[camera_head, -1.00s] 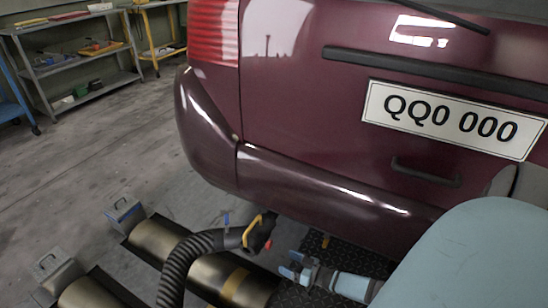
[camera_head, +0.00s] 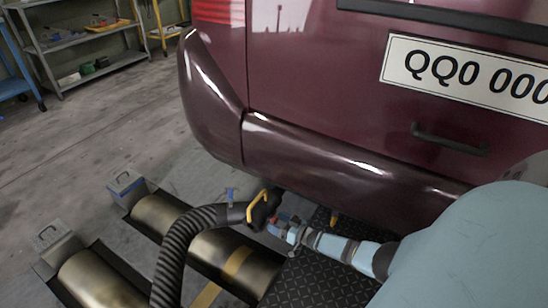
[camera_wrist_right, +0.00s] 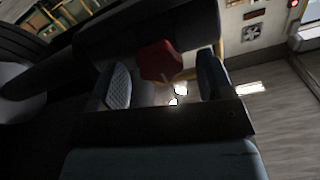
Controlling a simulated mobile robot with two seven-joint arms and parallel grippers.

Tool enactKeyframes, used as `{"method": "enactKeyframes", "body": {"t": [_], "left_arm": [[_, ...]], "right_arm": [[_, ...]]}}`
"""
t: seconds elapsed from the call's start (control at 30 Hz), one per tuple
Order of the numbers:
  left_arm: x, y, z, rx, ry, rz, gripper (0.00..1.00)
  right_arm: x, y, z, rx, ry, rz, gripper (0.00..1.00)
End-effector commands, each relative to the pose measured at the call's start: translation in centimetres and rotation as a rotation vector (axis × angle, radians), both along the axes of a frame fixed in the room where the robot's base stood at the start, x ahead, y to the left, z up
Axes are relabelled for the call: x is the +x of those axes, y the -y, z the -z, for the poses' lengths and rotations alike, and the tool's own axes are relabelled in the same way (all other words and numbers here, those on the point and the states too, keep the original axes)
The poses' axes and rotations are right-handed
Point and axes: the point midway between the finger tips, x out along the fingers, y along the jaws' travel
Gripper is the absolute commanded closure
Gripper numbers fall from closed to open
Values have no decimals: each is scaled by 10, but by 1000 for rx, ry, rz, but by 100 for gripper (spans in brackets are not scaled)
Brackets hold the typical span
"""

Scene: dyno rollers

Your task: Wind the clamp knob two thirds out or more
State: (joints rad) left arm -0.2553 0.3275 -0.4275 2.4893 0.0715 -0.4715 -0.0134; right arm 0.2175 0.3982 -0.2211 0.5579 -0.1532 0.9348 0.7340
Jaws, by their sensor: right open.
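The red clamp knob (camera_head: 271,222) sits on the black nozzle (camera_head: 262,208) at the end of the hose, which has a yellow handle. My right gripper (camera_head: 280,227) reaches in from the right, with its fingertips at the knob. In the right wrist view the knob (camera_wrist_right: 160,62) shows as a red faceted head between the two spread fingers of the right gripper (camera_wrist_right: 163,82). A gap shows on both sides of it there. How far the knob is wound, and its stem, cannot be seen. My left gripper is not in view.
A ribbed black hose (camera_head: 170,255) curves down from the nozzle across the metal rollers (camera_head: 95,283). The maroon car's bumper (camera_head: 320,160) hangs just above and behind. Shelves (camera_head: 80,45) stand far left. The floor at left is clear.

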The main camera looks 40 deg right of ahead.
Motion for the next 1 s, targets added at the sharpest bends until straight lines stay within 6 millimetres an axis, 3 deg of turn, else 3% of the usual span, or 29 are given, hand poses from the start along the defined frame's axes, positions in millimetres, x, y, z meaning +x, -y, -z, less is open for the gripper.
{"method": "enactKeyframes", "body": {"t": [0.2, 0.5, 0.7, 1.0], "left_arm": [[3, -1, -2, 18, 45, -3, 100], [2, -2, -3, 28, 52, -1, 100], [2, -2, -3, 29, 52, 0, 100], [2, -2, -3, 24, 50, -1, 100]], "right_arm": [[17, -5, 1, 0, 0, 0, 27], [19, -6, 0, 0, 0, 0, 27], [19, -5, 0, 0, 0, 0, 73], [19, -5, 0, -20, 6, 1, 76]]}}
